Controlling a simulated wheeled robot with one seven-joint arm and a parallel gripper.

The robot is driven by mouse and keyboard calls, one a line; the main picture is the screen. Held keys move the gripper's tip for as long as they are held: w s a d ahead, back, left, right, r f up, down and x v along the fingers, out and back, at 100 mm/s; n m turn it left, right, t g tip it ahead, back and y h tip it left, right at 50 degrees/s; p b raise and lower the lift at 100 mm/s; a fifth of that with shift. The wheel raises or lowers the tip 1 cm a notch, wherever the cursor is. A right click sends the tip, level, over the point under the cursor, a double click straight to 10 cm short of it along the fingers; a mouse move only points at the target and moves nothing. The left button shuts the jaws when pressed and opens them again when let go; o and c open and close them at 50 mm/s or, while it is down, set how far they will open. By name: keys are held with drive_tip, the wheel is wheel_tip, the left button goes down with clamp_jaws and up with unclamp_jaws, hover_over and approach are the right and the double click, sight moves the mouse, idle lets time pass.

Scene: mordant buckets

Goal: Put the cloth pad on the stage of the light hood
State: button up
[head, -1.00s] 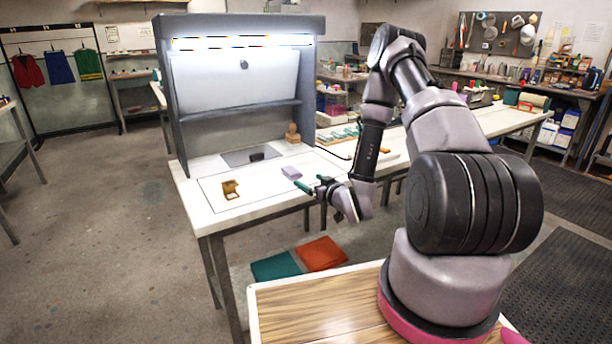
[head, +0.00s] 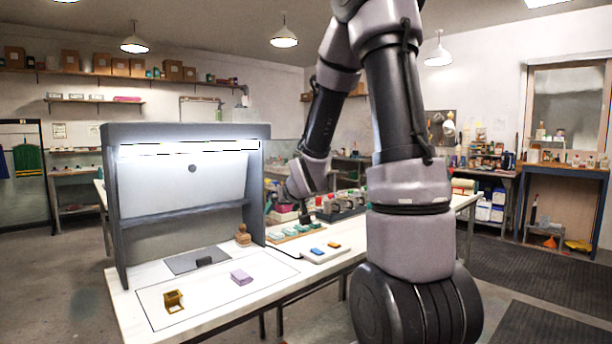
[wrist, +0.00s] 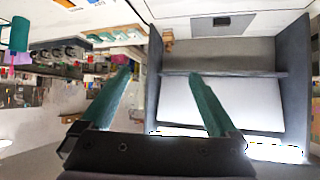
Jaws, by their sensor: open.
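The lavender cloth pad (head: 241,277) lies flat on the white bench top, inside a thin outlined area. The light hood (head: 185,131) stands behind it with its lamp lit. Its stage, a dark grey plate (head: 182,265), lies on the bench under the hood, left of and behind the pad, with a small black block on it. The stage also shows in the wrist view (wrist: 247,18). My gripper (wrist: 159,73) is open and empty, its teal fingers apart in front of the hood. In the head view it is right of the hood, above the bench, away from the pad.
A brown holder (head: 173,301) stands at the bench's front left. A wooden stamp-like piece (head: 243,236) stands by the hood's right wall. A white board with blue and orange pieces (head: 325,252) and a tray of green pieces (head: 290,233) lie to the right.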

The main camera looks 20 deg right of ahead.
drive_tip(key=s+a+r+m+g, duration=0.1)
drive_tip(key=s+r, duration=0.3)
drive_tip(key=s, duration=0.5)
drive_tip(key=s+a+r+m+g+y, duration=0.1)
drive_tip(key=s+r, duration=0.4)
drive_tip(key=s, duration=0.5)
drive_tip(key=s+a+r+m+g+y, duration=0.1)
drive_tip(key=s+a+r+g, duration=0.1)
drive_tip(key=s+r, duration=0.3)
drive_tip(key=s, duration=0.4)
drive_tip(key=shift+s+a+r+m, duration=0.15)
drive_tip(key=shift+a+r+m, duration=0.05)
drive_tip(key=shift+a+m, duration=0.2)
